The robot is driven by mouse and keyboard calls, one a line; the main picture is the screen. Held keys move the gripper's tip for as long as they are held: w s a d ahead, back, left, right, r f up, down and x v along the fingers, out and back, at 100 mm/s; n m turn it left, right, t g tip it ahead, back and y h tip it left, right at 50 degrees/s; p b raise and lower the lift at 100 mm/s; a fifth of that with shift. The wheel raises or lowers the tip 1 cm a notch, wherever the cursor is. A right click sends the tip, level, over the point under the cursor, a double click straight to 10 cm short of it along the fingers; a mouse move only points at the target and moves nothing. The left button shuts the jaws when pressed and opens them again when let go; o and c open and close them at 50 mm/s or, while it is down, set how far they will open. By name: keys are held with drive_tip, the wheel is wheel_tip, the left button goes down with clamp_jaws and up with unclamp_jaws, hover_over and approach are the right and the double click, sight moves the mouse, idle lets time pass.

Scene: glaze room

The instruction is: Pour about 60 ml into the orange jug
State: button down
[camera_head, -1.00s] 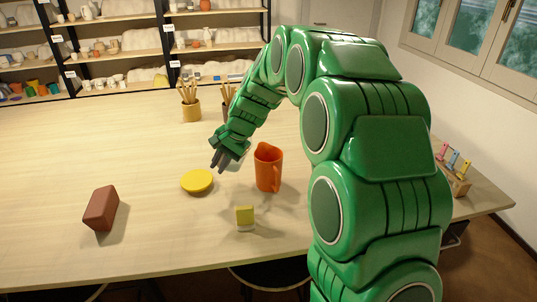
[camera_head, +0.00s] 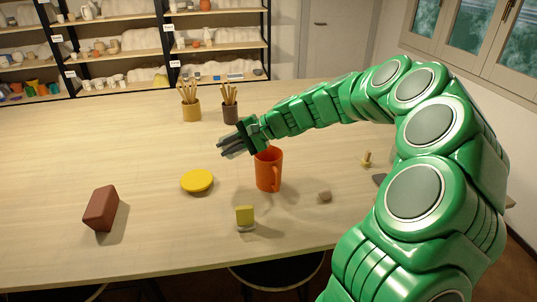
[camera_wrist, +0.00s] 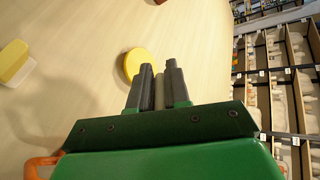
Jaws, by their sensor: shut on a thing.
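The orange jug (camera_head: 266,178) stands upright on the table, its handle facing the front. Part of my arm covers the back of its rim. An orange edge, likely the jug, also shows at the lower left of the wrist view (camera_wrist: 40,163). My gripper (camera_head: 230,147) is above the table, behind and left of the jug's mouth. In the wrist view its dark fingers (camera_wrist: 160,82) are close together around a narrow pale grey thing (camera_wrist: 159,93). What that thing is, and whether it contains liquid, I cannot tell.
A yellow disc (camera_head: 197,181) lies left of the jug. A yellow-and-white block (camera_head: 244,216) and a brown brick (camera_head: 101,208) are in front. Two pots of sticks (camera_head: 191,106) (camera_head: 230,107) stand behind. A small stone-like thing (camera_head: 325,196) is at right.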

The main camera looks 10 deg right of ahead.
sight(238, 141)
drive_tip(key=shift+d+r+y, duration=0.1)
drive_tip(key=shift+r+y, duration=0.15)
drive_tip(key=shift+y, duration=0.15)
drive_tip(key=shift+s+d+f+y, duration=0.15)
drive_tip(key=shift+d+y, duration=0.2)
drive_tip(key=shift+y, duration=0.35)
drive_tip(key=shift+d+y, duration=0.3)
drive_tip(key=shift+s+d+r+t+y+b, duration=0.15)
drive_tip(key=shift+d+r+t+y+b, duration=0.3)
drive_tip(key=shift+d+r+y, duration=0.25)
idle(1.2)
drive_tip(key=shift+f, duration=0.15)
drive_tip(key=shift+w+a+f+g+h, duration=0.15)
drive_tip(key=shift+a+f+h, duration=0.15)
drive_tip(key=shift+a+h, duration=0.25)
drive_tip(key=shift+w+a+f+g+h, duration=0.1)
drive_tip(key=shift+a+f+h, duration=0.2)
drive_tip(key=shift+a+h, duration=0.2)
drive_tip(key=shift+a+r+h, duration=0.1)
drive_tip(key=shift+a+h, duration=0.15)
drive_tip(key=shift+h, duration=0.3)
